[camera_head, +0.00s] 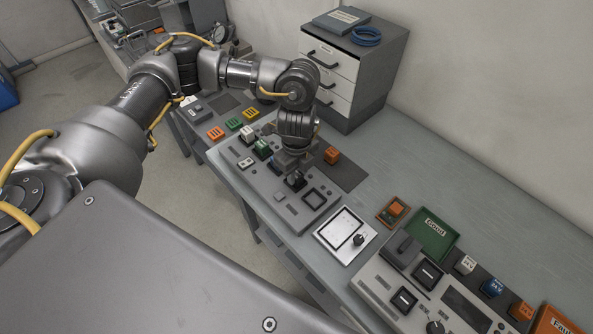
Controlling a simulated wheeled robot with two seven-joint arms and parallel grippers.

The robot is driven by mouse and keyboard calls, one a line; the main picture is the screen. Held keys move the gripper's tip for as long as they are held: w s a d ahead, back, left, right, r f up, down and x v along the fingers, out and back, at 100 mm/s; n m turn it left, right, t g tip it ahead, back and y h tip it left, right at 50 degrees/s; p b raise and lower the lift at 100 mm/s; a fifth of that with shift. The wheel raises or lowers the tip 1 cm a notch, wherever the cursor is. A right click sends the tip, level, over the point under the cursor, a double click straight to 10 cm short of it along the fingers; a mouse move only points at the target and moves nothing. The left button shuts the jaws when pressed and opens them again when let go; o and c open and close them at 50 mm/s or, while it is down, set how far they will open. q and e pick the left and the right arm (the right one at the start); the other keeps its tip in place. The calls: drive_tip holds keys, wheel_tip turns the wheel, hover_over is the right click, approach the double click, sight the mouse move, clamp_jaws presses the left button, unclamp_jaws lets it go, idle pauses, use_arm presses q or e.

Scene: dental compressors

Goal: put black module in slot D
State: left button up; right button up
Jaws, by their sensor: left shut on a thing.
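My left gripper (293,168) points down over the grey slotted panel (262,192) in the middle of the table, shut on a small black module (296,181). The module is at or just above the panel; the gripper partly hides it, and I cannot tell whether it is seated in a slot. A dark square slot (315,199) to the right on the panel looks empty. A white module (247,132) and a green module (262,149) stand on the panel's left part. Slot letters are too small to read. My right gripper is not in view.
An orange module (331,156) stands behind the gripper on a dark mat. A white framed tray (337,244) lies to the right, then a green "Good" tray (441,246) and another control panel (372,283). A drawer cabinet (372,88) stands at the back.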

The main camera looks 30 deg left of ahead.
sight(297, 175)
use_arm(q)
drive_tip(key=shift+f, duration=0.15)
drive_tip(key=o, duration=1)
drive_tip(key=shift+r, duration=0.35)
wheel_tip(297, 175, up, 12)
drive_tip(key=b, duration=0.1)
drive_tip(key=shift+f+b, duration=0.2)
drive_tip(key=shift+b, duration=0.15)
